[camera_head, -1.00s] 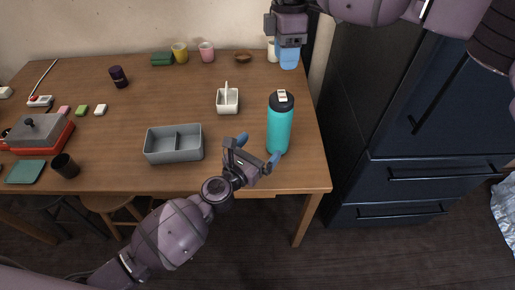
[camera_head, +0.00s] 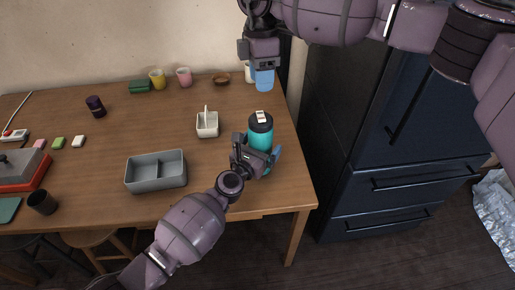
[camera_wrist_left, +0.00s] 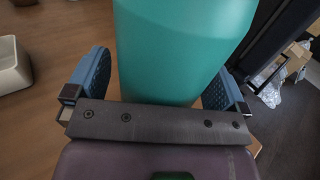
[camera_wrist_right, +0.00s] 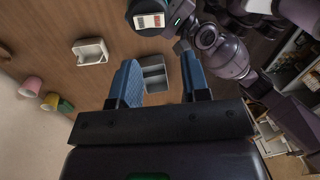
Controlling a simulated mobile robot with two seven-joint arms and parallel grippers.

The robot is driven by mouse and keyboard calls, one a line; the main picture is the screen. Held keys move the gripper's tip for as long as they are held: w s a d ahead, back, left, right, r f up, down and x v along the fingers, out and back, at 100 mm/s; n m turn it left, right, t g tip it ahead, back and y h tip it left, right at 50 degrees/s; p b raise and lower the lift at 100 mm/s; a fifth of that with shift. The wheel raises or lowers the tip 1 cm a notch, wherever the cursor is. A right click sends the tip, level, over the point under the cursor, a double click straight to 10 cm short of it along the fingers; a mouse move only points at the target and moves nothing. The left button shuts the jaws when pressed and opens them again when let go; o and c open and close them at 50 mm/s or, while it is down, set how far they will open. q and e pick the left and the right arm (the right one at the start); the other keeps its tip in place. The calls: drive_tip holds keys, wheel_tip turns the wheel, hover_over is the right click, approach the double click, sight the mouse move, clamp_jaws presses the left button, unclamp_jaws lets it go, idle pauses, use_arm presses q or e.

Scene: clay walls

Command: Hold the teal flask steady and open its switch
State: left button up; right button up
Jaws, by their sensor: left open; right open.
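The teal flask (camera_head: 260,138) stands upright near the right end of the table, with a black lid and a light switch (camera_head: 261,117) on top. My left gripper (camera_head: 262,158) is open around its body. In the left wrist view the flask (camera_wrist_left: 180,50) fills the gap between the two blue fingers (camera_wrist_left: 155,85). My right gripper (camera_head: 264,78) is open and empty, raised high toward the back of the table. In the right wrist view the flask's lid and its red-and-white switch (camera_wrist_right: 150,21) show at the top, beyond my fingers (camera_wrist_right: 160,80).
A grey divided tray (camera_head: 156,184) and a white handled caddy (camera_head: 207,128) stand left of the flask. Cups (camera_head: 184,77) and a brown bowl (camera_head: 221,79) line the back. A dark fridge (camera_head: 420,130) stands close on the right.

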use_arm(q)
drive_tip(key=c, duration=1.1)
drive_tip(key=shift+c, duration=0.7)
use_arm(e)
drive_tip(key=shift+c, duration=0.6)
drive_tip(key=shift+d+f, duration=0.15)
drive_tip(key=shift+f, duration=0.05)
drive_tip(key=shift+c, duration=1.1)
drive_tip(key=d, duration=0.1)
drive_tip(key=d+r+y, duration=0.1)
drive_tip(key=d, duration=0.1)
drive_tip(key=shift+w+d+r+m+y, duration=0.1)
drive_tip(key=shift+w+r+m+y, duration=0.2)
drive_tip(key=shift+m, duration=0.1)
clamp_jaws()
wheel_tip(320, 180, up, 4)
drive_tip(key=shift+s+f+y, duration=0.1)
drive_tip(key=shift+s+y, duration=0.05)
drive_tip(key=shift+y, duration=0.75)
